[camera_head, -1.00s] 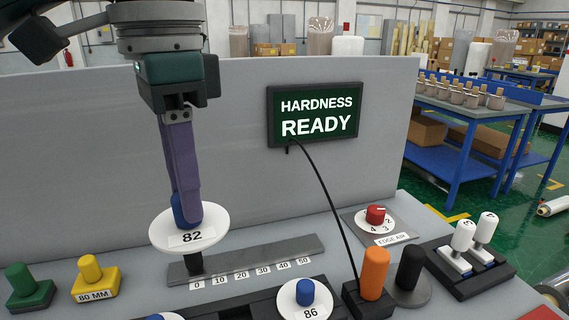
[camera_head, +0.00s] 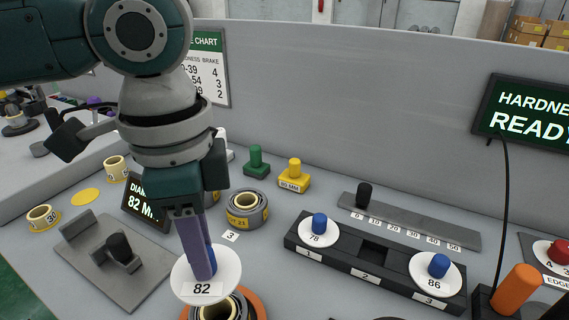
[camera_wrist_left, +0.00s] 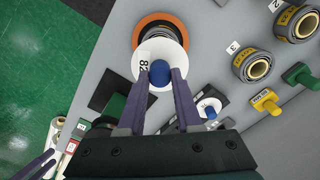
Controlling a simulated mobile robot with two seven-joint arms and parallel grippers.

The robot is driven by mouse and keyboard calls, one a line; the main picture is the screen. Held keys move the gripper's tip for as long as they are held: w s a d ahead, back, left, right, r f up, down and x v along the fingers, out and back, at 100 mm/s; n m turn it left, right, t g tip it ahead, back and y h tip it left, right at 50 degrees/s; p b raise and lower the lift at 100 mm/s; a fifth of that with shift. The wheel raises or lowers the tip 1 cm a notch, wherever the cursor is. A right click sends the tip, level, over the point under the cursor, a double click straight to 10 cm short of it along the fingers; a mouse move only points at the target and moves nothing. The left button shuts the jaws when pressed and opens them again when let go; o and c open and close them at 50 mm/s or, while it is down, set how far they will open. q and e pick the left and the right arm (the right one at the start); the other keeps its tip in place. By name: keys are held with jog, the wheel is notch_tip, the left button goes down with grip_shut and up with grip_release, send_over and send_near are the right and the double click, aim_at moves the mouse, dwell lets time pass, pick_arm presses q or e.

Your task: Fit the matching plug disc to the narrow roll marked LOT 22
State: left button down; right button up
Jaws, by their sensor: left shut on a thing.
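My left gripper (camera_head: 205,275) is shut on the blue knob of a white plug disc (camera_head: 182,283) marked 82; it also shows in the wrist view (camera_wrist_left: 160,75). The disc is level and partly covers a dark roll (camera_head: 242,308) with a yellowish core, on an orange ring (camera_head: 260,305). It appears held above the roll, not seated in it; the gap is hard to judge. The roll's lot marking is not readable. Purple prongs at the wrist view's lower left look like my right gripper (camera_wrist_left: 36,165); they are too small to judge.
A rack (camera_head: 345,262) holds discs 78 (camera_head: 306,235) and 86 (camera_head: 420,275) in slots 1 and 3; slot 2 is empty. Another roll (camera_head: 245,210) stands behind near a tag 3. A display (camera_head: 148,203) reads 82 M. An orange handle (camera_head: 517,290) stands at right.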

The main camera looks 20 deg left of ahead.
dwell(0.3)
pick_arm(q)
jog(key=shift+r+p, duration=0.2)
jog(key=shift+p, duration=0.6)
jog(key=shift+f+b, duration=1.75)
jog(key=shift+f, duration=1.35)
jog(key=shift+p, duration=0.5)
jog(key=shift+p, duration=0.45)
